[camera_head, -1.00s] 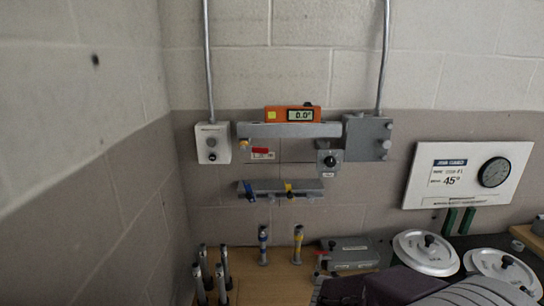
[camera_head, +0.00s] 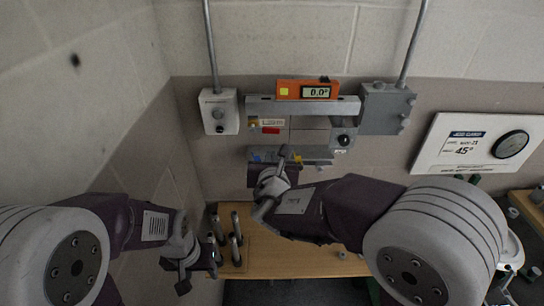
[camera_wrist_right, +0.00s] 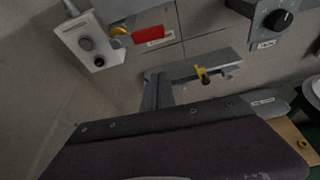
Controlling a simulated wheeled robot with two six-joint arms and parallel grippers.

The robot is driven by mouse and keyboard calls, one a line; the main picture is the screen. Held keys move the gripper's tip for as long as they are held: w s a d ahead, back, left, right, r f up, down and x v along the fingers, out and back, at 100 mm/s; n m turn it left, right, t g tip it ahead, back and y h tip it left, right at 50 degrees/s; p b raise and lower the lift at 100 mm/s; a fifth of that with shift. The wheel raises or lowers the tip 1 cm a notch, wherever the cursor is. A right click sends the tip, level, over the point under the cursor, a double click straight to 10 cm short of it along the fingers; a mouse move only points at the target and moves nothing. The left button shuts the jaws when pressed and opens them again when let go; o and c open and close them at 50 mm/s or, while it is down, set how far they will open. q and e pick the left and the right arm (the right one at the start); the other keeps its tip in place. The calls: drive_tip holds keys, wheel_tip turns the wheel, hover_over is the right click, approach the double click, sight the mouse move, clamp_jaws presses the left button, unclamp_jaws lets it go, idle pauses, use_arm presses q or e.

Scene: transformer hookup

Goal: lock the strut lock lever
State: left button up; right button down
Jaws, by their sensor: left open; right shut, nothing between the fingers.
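No part is legibly labelled as the strut lock lever. A grey wall bar (camera_head: 352,105) carries an orange gauge (camera_head: 306,90) reading 0.0°. Below its left end are a yellow knob (camera_wrist_right: 119,31) and a red tag (camera_head: 271,130). A small box with a black knob (camera_head: 344,140) sits below its right end; this knob also shows in the right wrist view (camera_wrist_right: 278,19). My right gripper (camera_head: 283,158) is shut and empty, in front of the lower rail (camera_wrist_right: 228,60), partly covering it. My left gripper (camera_head: 197,277) is open and empty, low at the left by the bench posts.
The lower rail has a yellow clip (camera_wrist_right: 203,75). A white switch box (camera_head: 218,112) and a grey junction box (camera_head: 387,110) flank the bar. Several metal posts (camera_head: 236,232) stand on the wooden bench (camera_head: 290,262). A sign with a dial (camera_head: 475,145) is at right.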

sight(265, 129)
drive_tip(key=w+r+p, duration=0.1)
drive_tip(key=w+p, duration=0.1)
drive_tip(key=p, duration=0.1)
drive_tip(key=w+r+p, duration=0.1)
drive_tip(key=w, duration=0.1)
drive_tip(key=shift+d+r, duration=0.1)
drive_tip(key=shift+r, duration=0.25)
